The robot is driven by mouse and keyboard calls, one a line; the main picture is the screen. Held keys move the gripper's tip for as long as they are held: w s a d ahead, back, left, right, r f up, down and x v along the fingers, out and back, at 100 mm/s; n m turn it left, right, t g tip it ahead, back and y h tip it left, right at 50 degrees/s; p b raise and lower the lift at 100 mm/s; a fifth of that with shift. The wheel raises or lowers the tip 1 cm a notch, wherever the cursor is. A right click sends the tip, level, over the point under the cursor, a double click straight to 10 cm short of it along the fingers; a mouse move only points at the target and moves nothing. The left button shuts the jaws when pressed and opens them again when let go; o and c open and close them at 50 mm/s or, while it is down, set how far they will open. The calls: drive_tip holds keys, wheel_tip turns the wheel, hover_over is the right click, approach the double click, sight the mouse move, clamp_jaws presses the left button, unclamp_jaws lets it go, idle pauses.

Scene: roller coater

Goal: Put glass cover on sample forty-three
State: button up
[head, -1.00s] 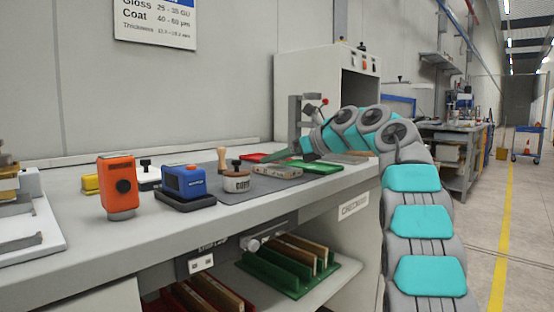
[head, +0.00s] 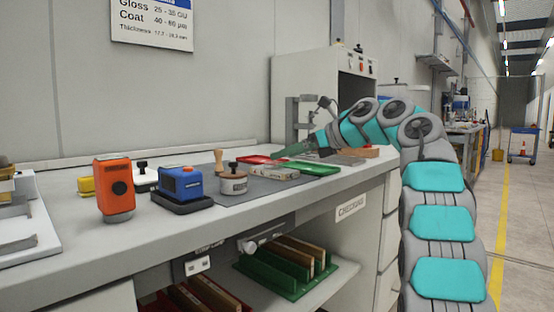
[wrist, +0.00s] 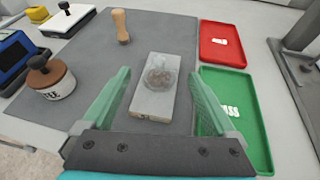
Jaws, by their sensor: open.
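A pale grey sample block (wrist: 147,104) lies on the dark mat. I cannot read a sample number. My gripper (wrist: 161,78) is open, its green translucent fingers on either side of the block with gaps to both. I cannot tell its height above the block. In the head view my gripper (head: 276,160) is over the mat, behind the sample block (head: 274,174).
A red tray (wrist: 226,44) and a green "PASS" tray (wrist: 250,130) lie right of the block. A wooden-handled tool (wrist: 121,27) stands behind it. A lidded round pot (wrist: 48,82) and a blue device (head: 186,183) are left. A grey stand (head: 293,125) rises behind.

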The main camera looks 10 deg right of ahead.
drive_tip(key=v, duration=0.7)
drive_tip(key=shift+a, duration=0.1)
drive_tip(key=shift+r, duration=0.1)
